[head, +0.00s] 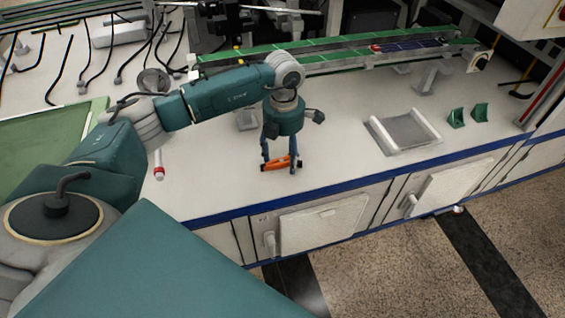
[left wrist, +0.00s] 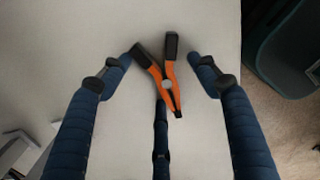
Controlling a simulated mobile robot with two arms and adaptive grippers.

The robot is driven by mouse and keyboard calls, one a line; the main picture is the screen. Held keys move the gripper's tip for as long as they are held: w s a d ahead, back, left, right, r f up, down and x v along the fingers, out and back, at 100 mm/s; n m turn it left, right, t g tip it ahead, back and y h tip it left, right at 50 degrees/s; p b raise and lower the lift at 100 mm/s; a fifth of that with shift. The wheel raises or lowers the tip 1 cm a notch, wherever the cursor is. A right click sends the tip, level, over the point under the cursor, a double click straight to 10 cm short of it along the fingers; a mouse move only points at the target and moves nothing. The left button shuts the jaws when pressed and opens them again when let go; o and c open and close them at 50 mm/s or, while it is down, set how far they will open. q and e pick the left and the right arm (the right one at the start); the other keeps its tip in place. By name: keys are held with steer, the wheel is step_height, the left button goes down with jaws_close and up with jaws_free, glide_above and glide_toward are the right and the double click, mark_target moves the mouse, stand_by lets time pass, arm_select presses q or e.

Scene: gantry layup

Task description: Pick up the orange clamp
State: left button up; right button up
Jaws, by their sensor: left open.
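The orange clamp (head: 275,163) lies on the white bench top near its front edge. In the left wrist view the orange clamp (left wrist: 160,78) has two black-tipped handles spread towards the top of the picture. My left gripper (head: 281,168) points down over the clamp with its fingers open. In the left wrist view the fingers of my left gripper (left wrist: 162,68) stand on either side of the clamp, with a gap on both sides. My right gripper is not in view.
A grey tray (head: 386,149) and two green brackets (head: 456,118) stand to the right on the bench. A long green-topped rail (head: 330,55) runs along the back. A small red and white item (head: 159,173) is to the left. The bench around the clamp is clear.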

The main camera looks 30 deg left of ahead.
arm_select(q)
steer(key=c, duration=1.3)
steer(key=shift+r, duration=0.15)
